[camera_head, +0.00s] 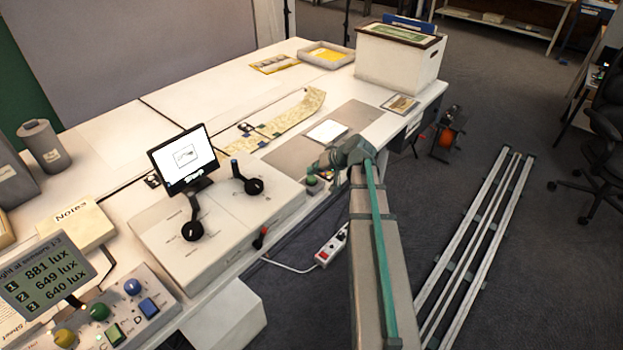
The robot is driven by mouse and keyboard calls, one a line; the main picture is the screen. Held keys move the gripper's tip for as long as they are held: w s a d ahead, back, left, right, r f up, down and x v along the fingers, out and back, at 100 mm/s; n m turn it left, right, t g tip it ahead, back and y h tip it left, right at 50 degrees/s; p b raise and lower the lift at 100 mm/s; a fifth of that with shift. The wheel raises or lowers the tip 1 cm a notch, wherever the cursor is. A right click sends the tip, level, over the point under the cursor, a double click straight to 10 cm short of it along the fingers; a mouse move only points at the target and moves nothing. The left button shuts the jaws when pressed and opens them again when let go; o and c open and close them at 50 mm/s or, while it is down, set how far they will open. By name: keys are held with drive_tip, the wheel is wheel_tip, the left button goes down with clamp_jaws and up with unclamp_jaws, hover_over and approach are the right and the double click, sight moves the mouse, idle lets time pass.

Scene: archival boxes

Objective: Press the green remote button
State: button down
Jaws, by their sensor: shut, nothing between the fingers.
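A small box with a green button (311,181) sits near the front edge of the desk, at the middle of the view. My gripper (317,168) is shut and empty, close above and just beyond the button in the picture. Whether it touches the button cannot be told. My arm comes in from the lower right and hides part of the desk edge. At lower left, a control panel (150,332) also carries a green knob (99,311) and a green square button (115,334), far from my gripper.
A console with black levers (222,205) and a small screen (183,158) stand left of my gripper. A white sheet (327,132) lies on a grey mat beyond it. A white box (398,62) stands at the back right. A power strip (331,246) is below the desk edge.

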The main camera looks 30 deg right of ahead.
sight(313, 179)
drive_tip(key=shift+f, duration=0.15)
idle(0.4)
drive_tip(key=shift+f+b, duration=0.3)
drive_tip(key=shift+b, duration=0.1)
drive_tip(key=shift+f+b, duration=0.4)
drive_tip(key=shift+f, duration=0.1)
idle(0.7)
drive_tip(key=shift+r, duration=0.1)
idle(0.3)
drive_tip(key=shift+r+p, duration=0.45)
drive_tip(key=shift+r, duration=0.4)
drive_tip(key=shift+r+p, duration=1.35)
drive_tip(key=shift+r, duration=1.15)
